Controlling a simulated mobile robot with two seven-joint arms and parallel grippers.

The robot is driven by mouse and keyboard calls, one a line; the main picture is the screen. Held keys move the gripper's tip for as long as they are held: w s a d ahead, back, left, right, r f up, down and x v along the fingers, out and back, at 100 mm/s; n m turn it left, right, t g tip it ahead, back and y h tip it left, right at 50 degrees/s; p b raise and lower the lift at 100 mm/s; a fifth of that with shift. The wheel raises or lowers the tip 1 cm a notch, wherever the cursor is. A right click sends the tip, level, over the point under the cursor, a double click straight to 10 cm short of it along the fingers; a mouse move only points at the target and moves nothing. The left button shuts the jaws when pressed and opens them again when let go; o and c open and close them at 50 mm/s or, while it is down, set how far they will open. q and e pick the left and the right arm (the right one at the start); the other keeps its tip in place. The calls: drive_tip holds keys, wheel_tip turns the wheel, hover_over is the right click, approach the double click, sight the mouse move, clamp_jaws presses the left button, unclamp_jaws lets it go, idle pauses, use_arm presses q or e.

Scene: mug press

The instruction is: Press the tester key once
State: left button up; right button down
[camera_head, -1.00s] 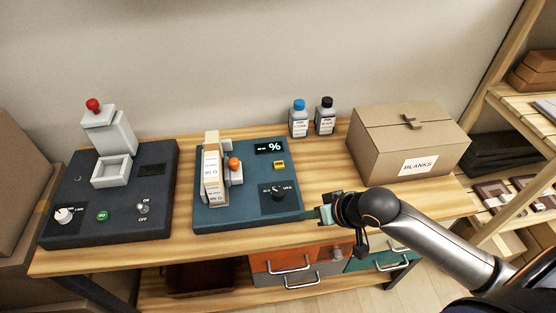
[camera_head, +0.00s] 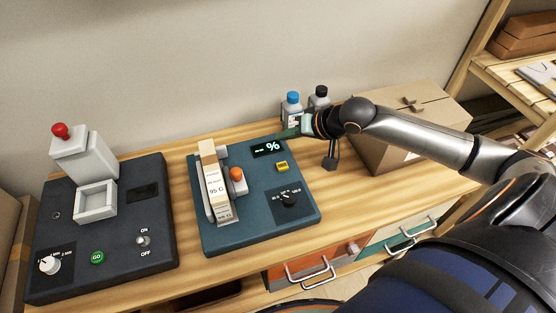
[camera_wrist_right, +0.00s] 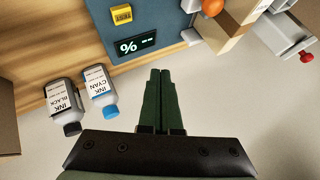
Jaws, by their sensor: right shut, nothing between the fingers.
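The tester is a blue panel (camera_head: 240,228) with a yellow key (camera_head: 282,166), a dark display (camera_head: 267,148) showing "-- %", a black knob (camera_head: 289,199) and an orange-topped part (camera_head: 236,174). The yellow key also shows at the top of the right wrist view (camera_wrist_right: 121,14). My right gripper (camera_head: 284,134) is shut and empty, above the back right corner of the tester, behind the key and apart from it. Its two dark green fingers (camera_wrist_right: 161,74) lie together in the right wrist view. My left gripper is in neither view.
A dark machine (camera_head: 120,245) with a red-knobbed press stands further left. Cyan (camera_head: 292,98) and black (camera_head: 320,92) ink bottles and a cardboard box (camera_head: 375,135) stand behind and beside my right arm.

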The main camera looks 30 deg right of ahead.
sight(285, 168)
drive_tip(key=shift+f, duration=0.1)
wheel_tip(285, 168, down, 4)
drive_tip(key=shift+r, duration=0.1)
wheel_tip(285, 168, down, 2)
drive_tip(key=b, duration=0.3)
drive_tip(key=shift+f, duration=0.25)
drive_tip(key=shift+f+b, duration=0.25)
drive_tip(key=shift+b, duration=0.05)
drive_tip(key=shift+f, duration=0.9)
drive_tip(key=shift+f, duration=0.1)
idle(0.9)
